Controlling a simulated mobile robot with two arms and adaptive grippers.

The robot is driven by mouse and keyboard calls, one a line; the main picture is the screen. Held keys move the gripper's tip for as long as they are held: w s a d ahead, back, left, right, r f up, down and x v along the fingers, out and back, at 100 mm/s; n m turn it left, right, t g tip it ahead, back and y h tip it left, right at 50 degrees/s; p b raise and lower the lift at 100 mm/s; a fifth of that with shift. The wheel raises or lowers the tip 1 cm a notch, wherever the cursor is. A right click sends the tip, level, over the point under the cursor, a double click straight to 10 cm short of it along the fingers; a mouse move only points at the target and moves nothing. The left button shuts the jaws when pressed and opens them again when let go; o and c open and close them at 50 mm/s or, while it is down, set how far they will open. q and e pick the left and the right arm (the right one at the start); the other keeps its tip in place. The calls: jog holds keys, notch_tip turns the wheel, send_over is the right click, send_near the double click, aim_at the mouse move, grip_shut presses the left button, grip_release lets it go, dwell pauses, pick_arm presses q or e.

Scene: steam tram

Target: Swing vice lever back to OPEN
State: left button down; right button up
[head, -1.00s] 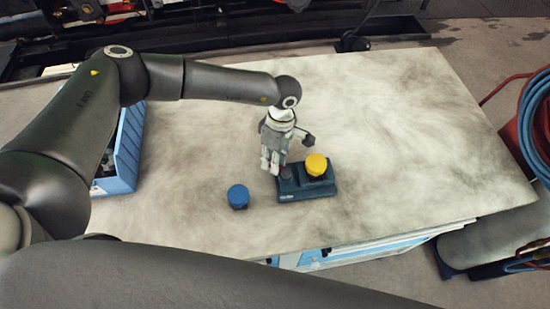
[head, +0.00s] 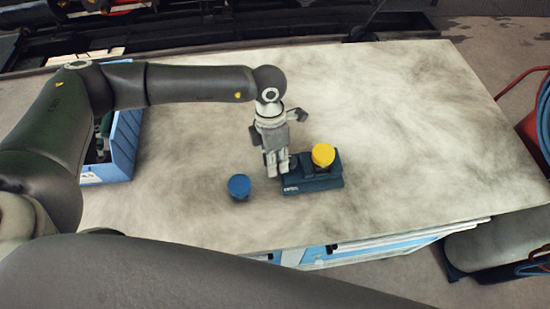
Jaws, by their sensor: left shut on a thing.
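The vice (head: 314,184) is a low dark blue block on the table, with a round yellow piece (head: 323,155) on top. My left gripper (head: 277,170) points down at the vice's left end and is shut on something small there. It appears to be the vice lever, but the fingers hide it, so its exact position cannot be seen. My right gripper is not in view.
A round blue piece (head: 239,187) stands on the table (head: 420,130), left of the vice. A blue bin (head: 126,145) is at the left. The table right of the vice is clear. Blue and red hoses lie off the right edge.

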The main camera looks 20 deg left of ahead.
pick_arm(q)
jog(key=n, duration=0.1)
jog(key=n+b, duration=0.1)
jog(key=n, duration=0.1)
jog(key=s+d+n+b, duration=0.1)
jog(key=shift+s+f+t+h, duration=0.1)
jog(key=shift+t+h, duration=0.2)
jog(key=shift+s+d+n+t+b, duration=0.15)
jog(key=shift+d+n+b, duration=0.1)
jog(key=shift+n+b, duration=0.4)
jog(key=shift+s+d+n+t+b, duration=0.15)
jog(key=shift+n+b, duration=0.25)
jog(key=shift+n, duration=0.45)
jog(key=shift+d+r, duration=0.1)
jog(key=shift+r, duration=0.1)
jog(key=c, duration=1.4)
grip_release()
jog(key=shift+c, duration=0.2)
notch_tip(320, 180, up, 12)
jog(key=a, duration=0.2)
jog(key=shift+w+f, duration=0.15)
jog(key=shift+w, duration=0.2)
jog(key=shift+a, duration=0.1)
